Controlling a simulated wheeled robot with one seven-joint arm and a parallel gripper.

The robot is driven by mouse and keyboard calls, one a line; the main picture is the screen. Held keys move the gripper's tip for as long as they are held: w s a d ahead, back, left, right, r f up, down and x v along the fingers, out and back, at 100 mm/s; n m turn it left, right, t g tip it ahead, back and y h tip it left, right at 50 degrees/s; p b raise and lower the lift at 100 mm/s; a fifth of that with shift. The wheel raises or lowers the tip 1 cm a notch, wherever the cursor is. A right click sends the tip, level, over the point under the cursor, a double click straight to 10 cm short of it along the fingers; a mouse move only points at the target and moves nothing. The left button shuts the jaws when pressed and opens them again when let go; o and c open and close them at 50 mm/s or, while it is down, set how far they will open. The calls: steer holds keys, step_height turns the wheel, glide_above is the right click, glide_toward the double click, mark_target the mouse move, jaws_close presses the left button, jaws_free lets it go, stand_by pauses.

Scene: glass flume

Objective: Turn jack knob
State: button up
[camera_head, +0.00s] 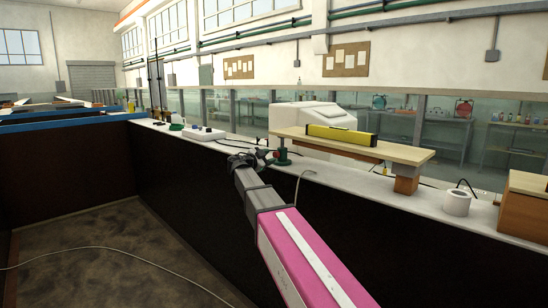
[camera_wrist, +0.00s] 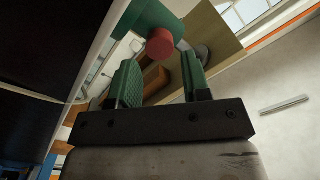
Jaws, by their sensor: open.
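The jack is a small green body (camera_head: 282,156) under the left end of a wooden board, on the white ledge. In the wrist view its green body (camera_wrist: 152,14) is at the top, with a round red knob (camera_wrist: 160,43) facing me. My gripper (camera_wrist: 159,68) is open, with one green finger on each side below the knob. The knob appears just beyond the fingertips, in line with the gap; I see no contact. In the head view my gripper (camera_head: 264,158) is beside the jack at its left, small and dark. The knob cannot be made out there.
The wooden board (camera_head: 395,151) carries a yellow level (camera_head: 340,135) and rests at its right on a wooden block (camera_head: 406,185). A white cylinder (camera_head: 457,203) stands farther right. A white power strip (camera_head: 198,133) lies left on the ledge. A thin cable (camera_head: 300,180) hangs near my arm.

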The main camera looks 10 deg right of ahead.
mark_target(275, 155)
steer(key=shift+x, duration=1.9)
steer(key=shift+c, duration=0.3)
steer(key=c, duration=0.6)
steer(key=shift+n, duration=0.3)
steer(key=n, duration=1.3)
steer(key=shift+n, duration=2.2)
